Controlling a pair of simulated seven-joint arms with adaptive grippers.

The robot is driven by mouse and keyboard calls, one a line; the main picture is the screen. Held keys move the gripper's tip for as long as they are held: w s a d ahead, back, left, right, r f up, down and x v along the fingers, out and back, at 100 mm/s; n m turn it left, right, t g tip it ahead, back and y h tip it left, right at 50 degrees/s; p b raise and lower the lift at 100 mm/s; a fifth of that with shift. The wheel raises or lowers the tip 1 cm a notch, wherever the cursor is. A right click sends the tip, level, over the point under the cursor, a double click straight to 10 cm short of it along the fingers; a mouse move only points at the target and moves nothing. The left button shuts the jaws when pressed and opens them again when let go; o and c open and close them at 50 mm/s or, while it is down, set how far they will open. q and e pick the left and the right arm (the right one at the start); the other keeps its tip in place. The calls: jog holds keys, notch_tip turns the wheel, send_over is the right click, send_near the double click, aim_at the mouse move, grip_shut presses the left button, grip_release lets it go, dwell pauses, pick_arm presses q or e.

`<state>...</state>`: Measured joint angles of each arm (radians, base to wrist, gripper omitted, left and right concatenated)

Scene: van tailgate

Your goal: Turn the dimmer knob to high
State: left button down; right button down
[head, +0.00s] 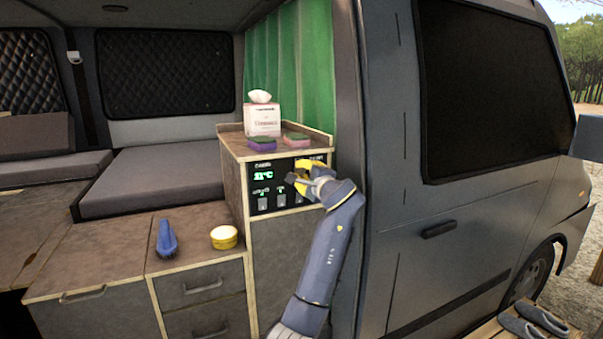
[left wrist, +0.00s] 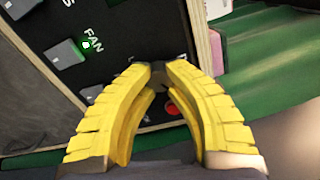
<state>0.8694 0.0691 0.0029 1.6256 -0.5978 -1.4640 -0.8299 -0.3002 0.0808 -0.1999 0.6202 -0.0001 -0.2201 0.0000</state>
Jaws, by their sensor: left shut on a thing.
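The black control panel (head: 264,180) is on the upper front of the wooden cabinet, with a green temperature readout and switches. My left gripper (head: 296,180) has yellow fingers and is at the panel's right part. In the left wrist view its fingertips (left wrist: 158,68) are closed on a small dark knob (left wrist: 159,80), at the panel face. The fingers hide most of the knob and part of its label, so I cannot read its setting. The panel (left wrist: 122,24) also shows a FAN label with a lit green light. My right gripper is not in view.
A tissue box (head: 262,119), a purple-green sponge (head: 264,144) and a pink sponge (head: 296,140) stand on the cabinet top. A blue brush (head: 166,240) and a yellow tin (head: 224,237) are on the lower counter. The van's side (head: 420,200) is close on the right.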

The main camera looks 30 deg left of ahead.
pick_arm(q)
jog(key=m, duration=0.6)
jog(key=shift+w+d+m, duration=0.1)
jog(key=shift+d+m, duration=0.1)
jog(key=shift+m, duration=0.1)
jog(key=m, duration=0.4)
jog(key=shift+f, duration=0.2)
jog(key=shift+f+m, duration=0.1)
jog(key=shift+m, duration=0.2)
jog(key=shift+f, duration=0.15)
jog(key=c, duration=1.6)
grip_release()
jog(key=o, duration=0.5)
jog(key=shift+a+r, duration=0.1)
jog(key=shift+r, duration=0.1)
jog(key=shift+v, duration=6)
